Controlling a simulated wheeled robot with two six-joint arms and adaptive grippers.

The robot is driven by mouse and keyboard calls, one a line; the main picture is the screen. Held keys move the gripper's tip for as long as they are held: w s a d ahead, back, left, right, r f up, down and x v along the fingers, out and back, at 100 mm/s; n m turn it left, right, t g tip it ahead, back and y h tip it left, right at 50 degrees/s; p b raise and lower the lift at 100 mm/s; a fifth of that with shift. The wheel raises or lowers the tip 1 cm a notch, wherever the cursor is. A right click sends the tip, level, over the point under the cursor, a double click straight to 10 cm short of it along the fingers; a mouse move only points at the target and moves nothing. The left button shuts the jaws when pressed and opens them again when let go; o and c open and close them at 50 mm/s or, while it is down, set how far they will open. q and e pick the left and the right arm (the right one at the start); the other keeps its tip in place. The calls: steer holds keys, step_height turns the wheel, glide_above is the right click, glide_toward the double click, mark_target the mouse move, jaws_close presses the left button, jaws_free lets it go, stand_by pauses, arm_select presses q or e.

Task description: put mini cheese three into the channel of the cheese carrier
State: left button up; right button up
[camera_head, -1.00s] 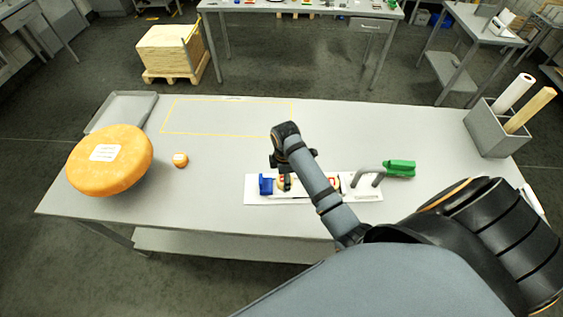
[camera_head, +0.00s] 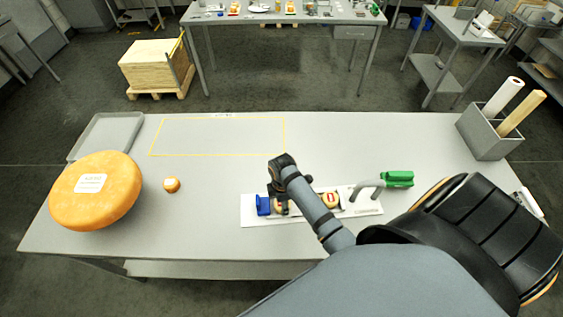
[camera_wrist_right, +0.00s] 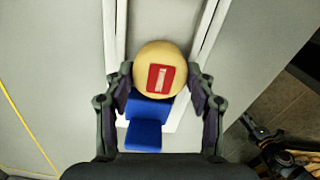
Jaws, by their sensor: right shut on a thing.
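The cheese carrier (camera_head: 256,220) is a white board with a grey handle (camera_head: 365,187) and a blue block (camera_head: 263,206) at its left end. My right gripper (camera_head: 279,208) is low over the carrier, just right of the blue block. In the right wrist view the gripper (camera_wrist_right: 160,85) is shut on a round mini cheese (camera_wrist_right: 160,60) with a red label, between the white rails (camera_wrist_right: 121,30) and beside the blue block (camera_wrist_right: 145,125). I cannot tell whether it touches the channel floor. Another mini cheese (camera_head: 330,200) sits on the carrier, further right. My left gripper is not in view.
A small orange cheese (camera_head: 171,184) stands on the table beside a large cheese wheel (camera_head: 110,205). A grey tray (camera_head: 108,118) lies behind the wheel. A green object (camera_head: 398,178) is by the handle, and a grey holder (camera_head: 487,140) stands at right. The yellow-outlined area is clear.

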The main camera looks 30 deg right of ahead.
steer(key=o, duration=1.3)
steer(key=shift+w, duration=0.15)
steer(key=shift+f, duration=0.1)
steer(key=shift+r, duration=0.45)
step_height(320, 180, up, 8)
steer(key=shift+w+f+b, duration=0.1)
steer(key=shift+f+b, duration=0.15)
steer(key=shift+b, duration=0.95)
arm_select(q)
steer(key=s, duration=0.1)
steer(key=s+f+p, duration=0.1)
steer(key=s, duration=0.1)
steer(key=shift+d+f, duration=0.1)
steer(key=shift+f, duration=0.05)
arm_select(e)
step_height(320, 180, up, 4)
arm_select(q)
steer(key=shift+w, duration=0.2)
